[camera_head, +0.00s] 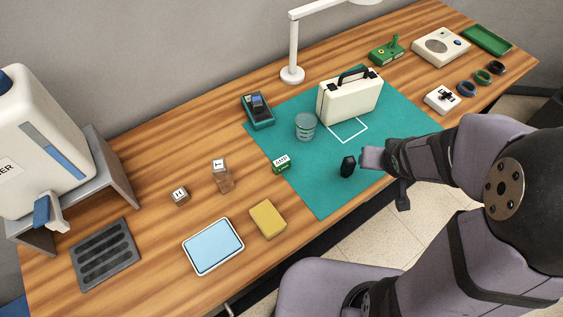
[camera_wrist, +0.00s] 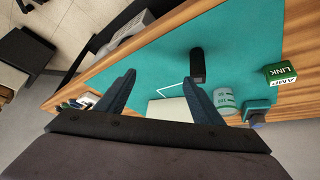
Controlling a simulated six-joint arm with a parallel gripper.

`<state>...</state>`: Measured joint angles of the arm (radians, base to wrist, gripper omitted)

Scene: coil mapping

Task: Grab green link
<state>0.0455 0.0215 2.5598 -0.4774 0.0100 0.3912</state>
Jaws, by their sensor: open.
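A small green and white box (camera_head: 281,164) stands at the left edge of the teal mat (camera_head: 330,196). Its white face reads AMP in the head view. In the wrist view the green box (camera_wrist: 281,73) is at the right, and its faces read LINK and AMP. My gripper (camera_wrist: 162,77) is open, with nothing between its fingers. In the head view it is over the mat's right side, well to the right of the box and apart from it. My wrist partly hides the fingers there.
A black upright piece (camera_head: 347,166) stands on the mat, between my gripper and the green box. A clear cup (camera_head: 305,127) and a white case (camera_head: 349,97) stand behind. A yellow block (camera_head: 267,219) and a blue tray (camera_head: 213,247) lie in front left.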

